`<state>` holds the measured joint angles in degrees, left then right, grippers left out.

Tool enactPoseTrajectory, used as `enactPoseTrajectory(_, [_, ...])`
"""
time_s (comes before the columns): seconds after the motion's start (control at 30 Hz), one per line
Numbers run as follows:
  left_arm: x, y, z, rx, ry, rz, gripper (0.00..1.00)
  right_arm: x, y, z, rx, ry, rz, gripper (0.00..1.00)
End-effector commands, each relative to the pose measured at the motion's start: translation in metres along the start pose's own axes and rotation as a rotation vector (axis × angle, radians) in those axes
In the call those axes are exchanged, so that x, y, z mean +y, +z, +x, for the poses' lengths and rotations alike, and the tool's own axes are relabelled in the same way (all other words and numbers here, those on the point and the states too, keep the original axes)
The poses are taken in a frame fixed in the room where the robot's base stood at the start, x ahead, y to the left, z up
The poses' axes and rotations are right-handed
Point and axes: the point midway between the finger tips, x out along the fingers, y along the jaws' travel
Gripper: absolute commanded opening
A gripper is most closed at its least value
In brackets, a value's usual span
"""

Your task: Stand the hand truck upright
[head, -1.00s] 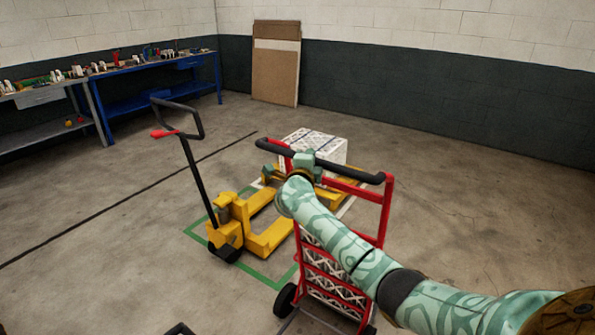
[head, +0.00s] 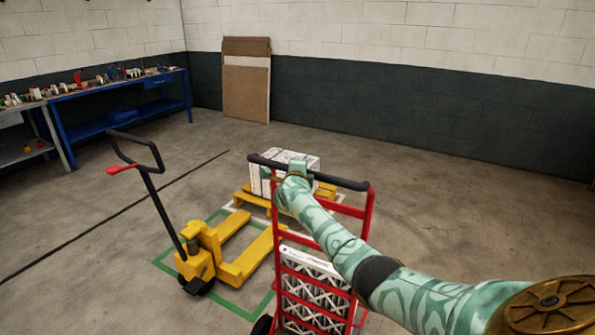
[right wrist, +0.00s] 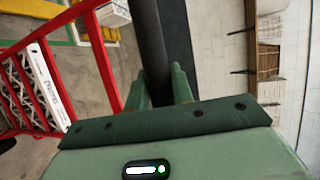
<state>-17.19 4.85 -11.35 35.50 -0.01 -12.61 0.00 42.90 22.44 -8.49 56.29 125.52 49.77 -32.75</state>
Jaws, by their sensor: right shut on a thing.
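The red hand truck (head: 370,225) stands in front of me in the head view, close to upright, with boxed filters (head: 315,290) on it. Its black handlebar (head: 335,180) runs across the top. My right gripper (head: 297,172) is shut on the handlebar near its middle. In the right wrist view the dark bar (right wrist: 152,55) passes between the fingers of my right gripper (right wrist: 164,88), and the red frame (right wrist: 95,50) and a filter box (right wrist: 48,85) show at the left. My left gripper is not in view.
A yellow pallet jack (head: 205,250) with a black handle stands at the left inside green floor tape. Behind the truck, a white box (head: 262,180) sits on a yellow pallet (head: 242,197). Blue workbenches (head: 120,105) line the left wall. The floor at the right is clear.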

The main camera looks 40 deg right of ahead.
Motion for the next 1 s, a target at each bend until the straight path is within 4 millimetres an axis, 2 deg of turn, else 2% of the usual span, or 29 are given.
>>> enactPoseTrajectory(0.03, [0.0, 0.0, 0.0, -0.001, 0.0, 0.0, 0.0, -0.008, -0.006, 0.003, 0.01, -0.012, 0.0, 0.26])
enactPoseTrajectory(0.1, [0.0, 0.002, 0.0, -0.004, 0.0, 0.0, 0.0, -0.009, -0.006, 0.003, 0.01, -0.013, 0.001, 0.45])
enactPoseTrajectory(0.4, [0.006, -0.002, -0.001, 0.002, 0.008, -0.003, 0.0, -0.007, -0.003, 0.001, 0.005, -0.011, 0.0, 0.45])
enactPoseTrajectory(0.53, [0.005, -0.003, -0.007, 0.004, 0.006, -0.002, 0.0, -0.008, -0.002, -0.01, 0.004, -0.011, 0.002, 0.45])
enactPoseTrajectory(0.67, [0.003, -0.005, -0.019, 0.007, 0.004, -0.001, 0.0, -0.009, -0.003, -0.034, 0.004, -0.01, 0.002, 0.45])
enactPoseTrajectory(1.0, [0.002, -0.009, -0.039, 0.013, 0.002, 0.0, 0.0, -0.006, -0.005, -0.121, 0.006, -0.008, 0.002, 0.45])
